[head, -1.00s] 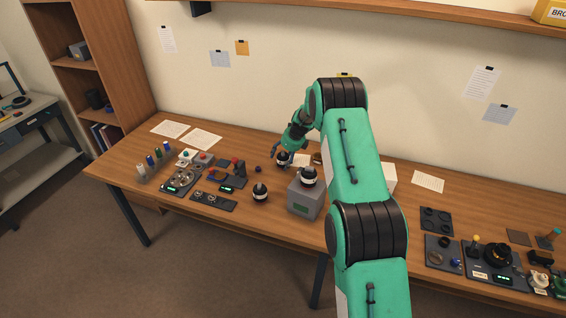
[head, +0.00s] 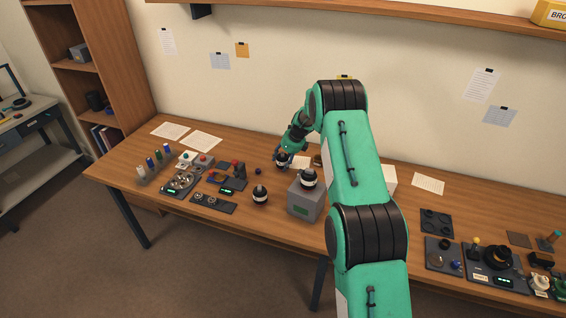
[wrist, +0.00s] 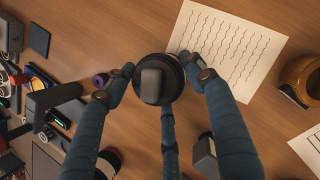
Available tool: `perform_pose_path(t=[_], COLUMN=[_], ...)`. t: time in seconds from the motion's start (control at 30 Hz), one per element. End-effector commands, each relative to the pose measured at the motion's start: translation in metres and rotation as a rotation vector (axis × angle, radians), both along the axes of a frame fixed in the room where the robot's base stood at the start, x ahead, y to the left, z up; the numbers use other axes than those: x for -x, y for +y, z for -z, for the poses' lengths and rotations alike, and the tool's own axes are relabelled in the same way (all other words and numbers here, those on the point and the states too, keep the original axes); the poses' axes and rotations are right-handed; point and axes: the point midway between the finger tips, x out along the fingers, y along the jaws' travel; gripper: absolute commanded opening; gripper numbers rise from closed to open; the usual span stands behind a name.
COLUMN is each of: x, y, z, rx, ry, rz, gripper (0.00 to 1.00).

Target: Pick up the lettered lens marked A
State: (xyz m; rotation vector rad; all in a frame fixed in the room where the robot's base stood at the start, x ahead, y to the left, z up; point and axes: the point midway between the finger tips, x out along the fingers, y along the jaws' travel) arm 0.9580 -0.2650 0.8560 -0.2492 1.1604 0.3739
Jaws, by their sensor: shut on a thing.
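A dark round lens (wrist: 174,66) with a squarish dark cap on top stands on the bench in the wrist view. In the head view this lens (head: 282,161) shows a pale band. My gripper (wrist: 158,84) is over it, its fingers shut against its sides; the gripper also shows in the head view (head: 283,153). Two similar dark lenses with pale bands show in the head view: one (head: 260,196) on the bench in front, one (head: 309,179) on a grey box (head: 304,203). I cannot read a letter on any of them.
A lined paper sheet (wrist: 232,48) lies beside the held lens. A brown ring-shaped thing (wrist: 304,78) is at the right of the wrist view. Trays and small parts (head: 182,181) crowd the bench's left; more fixtures (head: 490,262) stand at the right.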

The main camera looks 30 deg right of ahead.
Motion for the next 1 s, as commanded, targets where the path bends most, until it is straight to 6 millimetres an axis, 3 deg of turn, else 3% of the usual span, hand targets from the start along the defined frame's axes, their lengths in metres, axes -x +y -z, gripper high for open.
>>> perform_pose_path(t=[0.27, 0.7, 1.0], x=[-0.002, -0.001, -0.001], y=[-0.001, 0.0, 0.0], z=[-0.026, -0.087, -0.101], rx=[0.002, 0.001, 0.0], ry=[-0.004, -0.004, -0.003], rz=[0.0, 0.0, 0.001], gripper=[0.07, 0.07, 0.07])
